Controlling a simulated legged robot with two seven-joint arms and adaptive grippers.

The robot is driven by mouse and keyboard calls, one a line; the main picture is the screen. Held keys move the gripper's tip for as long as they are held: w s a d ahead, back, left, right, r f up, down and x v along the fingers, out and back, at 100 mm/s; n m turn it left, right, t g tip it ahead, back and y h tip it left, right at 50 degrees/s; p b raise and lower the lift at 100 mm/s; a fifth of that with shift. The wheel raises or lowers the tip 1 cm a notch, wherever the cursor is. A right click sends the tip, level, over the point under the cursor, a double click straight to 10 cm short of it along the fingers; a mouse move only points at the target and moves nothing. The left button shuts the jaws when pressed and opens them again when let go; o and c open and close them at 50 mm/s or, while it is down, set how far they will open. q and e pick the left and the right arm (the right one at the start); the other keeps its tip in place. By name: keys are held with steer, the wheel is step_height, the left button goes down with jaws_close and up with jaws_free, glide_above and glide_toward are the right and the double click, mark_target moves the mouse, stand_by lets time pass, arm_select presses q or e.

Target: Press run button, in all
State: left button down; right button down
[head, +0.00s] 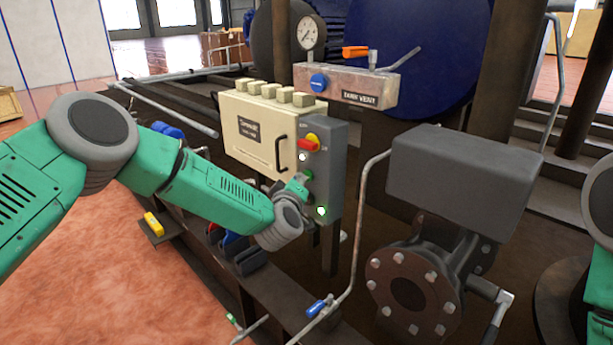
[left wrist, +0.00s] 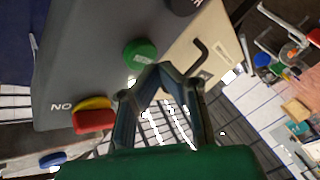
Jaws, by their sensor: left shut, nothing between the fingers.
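The control box (head: 268,135) is cream with a grey side panel (head: 325,165). A red and yellow rotary switch (head: 312,142) sits high on that panel, and it shows in the left wrist view (left wrist: 93,120) beside the label ON. A green button (left wrist: 140,53) sits on the same panel. My left gripper (left wrist: 160,72) is shut and empty, its fingertips close to the green button; I cannot tell if they touch. In the head view my left gripper (head: 297,188) is at the panel below the switch. My right gripper is out of view.
A tank vent block (head: 345,85) with an orange-handled lever stands behind the box. A grey valve housing (head: 460,175) and a bent pipe (head: 357,235) are to the right. A black handle (head: 281,153) juts from the box front. Open floor (head: 110,270) lies at the lower left.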

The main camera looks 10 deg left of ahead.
arm_select(q)
steer(key=shift+s+a, duration=0.1)
steer(key=shift+s, duration=0.05)
steer(key=s+a+p, duration=0.1)
steer(key=s+a, duration=0.1)
steer(key=s+p, duration=0.1)
steer(key=s, duration=0.1)
steer(key=shift+s+a+p, duration=0.1)
steer(key=shift+a+p, duration=0.2)
steer(key=shift+a, duration=0.1)
stand_by(0.6)
